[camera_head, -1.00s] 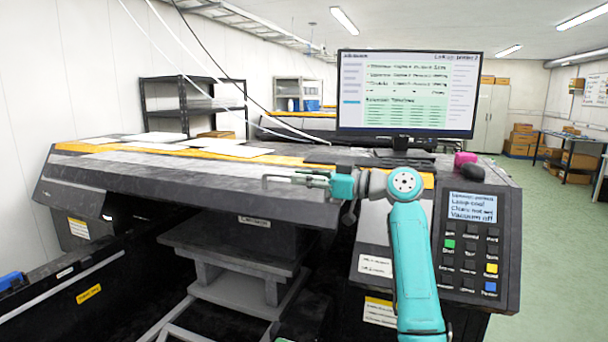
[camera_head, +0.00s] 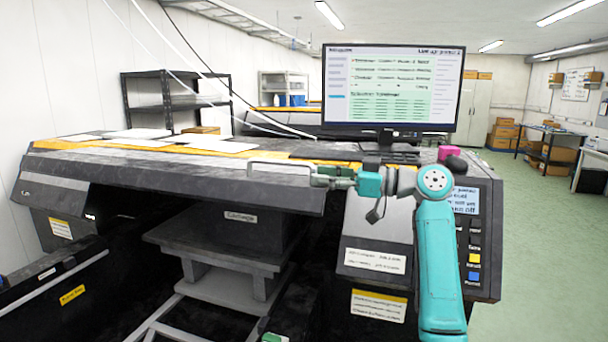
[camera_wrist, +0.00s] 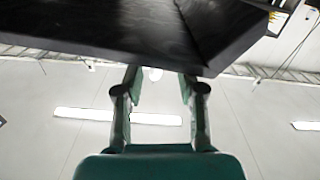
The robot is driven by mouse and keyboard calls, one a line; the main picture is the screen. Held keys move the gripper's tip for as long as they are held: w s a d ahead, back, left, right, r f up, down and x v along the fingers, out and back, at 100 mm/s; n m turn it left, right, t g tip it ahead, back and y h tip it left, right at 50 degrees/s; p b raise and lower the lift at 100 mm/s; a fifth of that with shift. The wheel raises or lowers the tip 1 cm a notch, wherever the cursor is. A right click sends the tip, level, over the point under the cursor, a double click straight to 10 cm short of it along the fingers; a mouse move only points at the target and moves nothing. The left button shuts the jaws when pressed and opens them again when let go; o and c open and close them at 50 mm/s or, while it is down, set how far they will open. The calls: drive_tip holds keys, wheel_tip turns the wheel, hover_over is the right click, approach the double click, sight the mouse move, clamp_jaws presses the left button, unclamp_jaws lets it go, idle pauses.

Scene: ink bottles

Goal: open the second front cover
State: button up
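A large flatbed printer has a long dark grey front cover (camera_head: 150,182) along its front edge, which looks lowered. A thin metal bar handle (camera_head: 280,164) sticks out near the cover's right end. I cannot tell which cover counts as the second. My gripper (camera_head: 320,176) is just right of the handle, level with the cover, and seems not to hold it. In the wrist view my gripper (camera_wrist: 160,82) has its fingers apart with nothing clearly between them. A dark panel edge (camera_wrist: 150,30) lies above and past the fingertips.
A control panel (camera_head: 474,250) stands at the right, partly hidden by my arm. A monitor (camera_head: 390,90) and a pink item (camera_head: 449,152) sit on top. Below the cover is an open bay with a grey stand (camera_head: 215,245). Green floor (camera_head: 550,220) is free at the right.

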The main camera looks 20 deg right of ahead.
drive_tip(key=shift+v, duration=1.65)
drive_tip(key=v, duration=1.2)
drive_tip(key=shift+s+d, duration=0.15)
idle(0.3)
